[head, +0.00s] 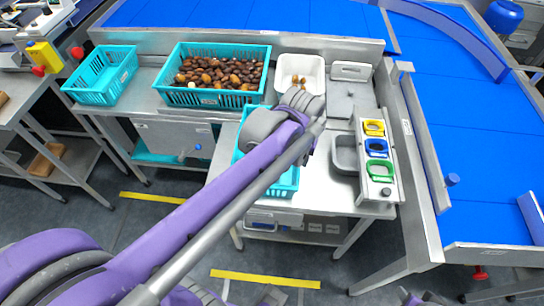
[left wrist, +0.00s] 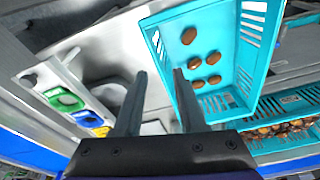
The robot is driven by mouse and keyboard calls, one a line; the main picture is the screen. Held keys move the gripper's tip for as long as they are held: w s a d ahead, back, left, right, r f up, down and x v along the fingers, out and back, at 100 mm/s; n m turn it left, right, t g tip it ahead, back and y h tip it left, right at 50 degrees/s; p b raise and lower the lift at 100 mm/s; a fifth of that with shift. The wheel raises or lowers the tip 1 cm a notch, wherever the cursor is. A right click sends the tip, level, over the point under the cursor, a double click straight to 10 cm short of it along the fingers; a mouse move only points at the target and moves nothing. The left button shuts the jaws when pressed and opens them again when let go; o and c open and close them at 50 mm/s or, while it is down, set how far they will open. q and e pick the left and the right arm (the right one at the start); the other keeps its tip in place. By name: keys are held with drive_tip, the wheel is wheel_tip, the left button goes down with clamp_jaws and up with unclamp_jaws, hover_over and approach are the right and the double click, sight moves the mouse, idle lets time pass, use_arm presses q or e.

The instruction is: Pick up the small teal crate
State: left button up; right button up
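A small teal crate (head: 289,183) stands on the steel table under my left arm, which hides much of it in the head view. In the left wrist view this crate (left wrist: 222,98) has several brown dates on its floor. My left gripper (left wrist: 155,95) is open and empty, its fingers apart at the crate's near wall. One finger overlaps the crate in the picture and the other is outside it; contact cannot be told. The fingertips are hidden in the head view. Another small teal crate (head: 97,97), apparently empty, stands at the far left. My right gripper is not clearly visible.
A larger teal crate (head: 218,99) full of dates stands behind. A white tub (head: 286,66) holding a few dates is beside it. A panel with yellow, blue and green rings (head: 376,146) and a grey basin (head: 345,153) lie right. Blue conveyors (head: 470,120) border the table.

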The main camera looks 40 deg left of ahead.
use_arm(q)
drive_tip(key=w+a+f+n+g, duration=0.1)
drive_tip(key=w+f, duration=0.2)
drive_tip(key=w+a+f+n+g+b, duration=0.1)
drive_tip(key=w+a+f, duration=0.1)
drive_tip(key=w, duration=0.1)
drive_tip(key=w+a+f+b, duration=0.1)
drive_tip(key=w+f, duration=0.2)
drive_tip(key=shift+w+a+f+n+g, duration=0.3)
drive_tip(key=shift+a+f+n+g, duration=0.05)
drive_tip(key=shift+a+n+g, duration=0.05)
drive_tip(key=f, duration=0.5)
drive_tip(key=shift+w+a+f, duration=0.1)
drive_tip(key=shift+a+f, duration=0.25)
clamp_jaws()
drive_tip(key=shift+r, duration=0.1)
idle(0.6)
